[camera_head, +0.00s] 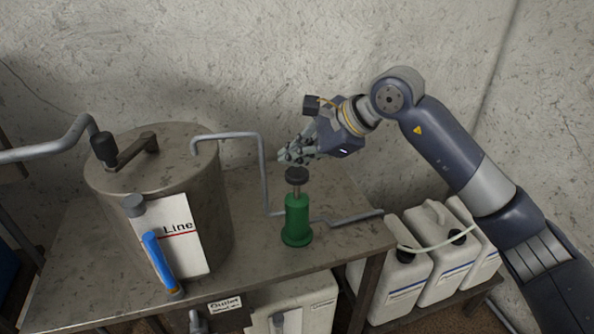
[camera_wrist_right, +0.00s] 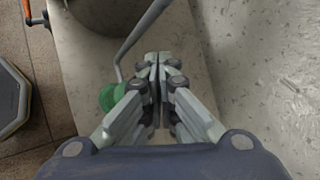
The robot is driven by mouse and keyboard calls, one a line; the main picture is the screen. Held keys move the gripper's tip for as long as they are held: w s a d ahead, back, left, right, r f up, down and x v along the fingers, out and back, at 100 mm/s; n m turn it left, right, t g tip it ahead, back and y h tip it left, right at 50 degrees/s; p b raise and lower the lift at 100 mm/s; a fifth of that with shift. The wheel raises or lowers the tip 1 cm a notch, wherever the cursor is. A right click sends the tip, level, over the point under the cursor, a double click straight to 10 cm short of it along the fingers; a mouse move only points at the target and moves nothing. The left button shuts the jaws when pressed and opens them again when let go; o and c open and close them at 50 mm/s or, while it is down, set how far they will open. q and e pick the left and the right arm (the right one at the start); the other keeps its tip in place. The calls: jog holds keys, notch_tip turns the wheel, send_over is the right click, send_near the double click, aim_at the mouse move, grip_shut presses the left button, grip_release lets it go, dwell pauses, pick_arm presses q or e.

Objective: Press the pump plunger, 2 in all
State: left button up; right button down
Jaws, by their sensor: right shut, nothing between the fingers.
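The green pump (camera_head: 297,220) stands upright on the table, with a black round plunger knob (camera_head: 297,174) on a short metal rod at its top. The rod shows between the knob and the green body. My right gripper (camera_head: 284,157) is shut and empty, just above and behind the knob in the head view. In the right wrist view the gripper (camera_wrist_right: 158,62) has its fingers together, and part of the green pump (camera_wrist_right: 112,96) shows to their left. The knob is hidden there. My left gripper is not in view.
A metal tank (camera_head: 150,175) with a crank stands left on the table (camera_head: 255,258). A blue-handled lever (camera_head: 160,262) is in front of it. A grey pipe (camera_head: 264,170) runs from tank to pump. White canisters (camera_head: 430,265) stand lower right. A wall is close behind.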

aim_at(296, 174)
jog(key=shift+r+p, duration=1.15)
jog(key=shift+r, duration=1.3)
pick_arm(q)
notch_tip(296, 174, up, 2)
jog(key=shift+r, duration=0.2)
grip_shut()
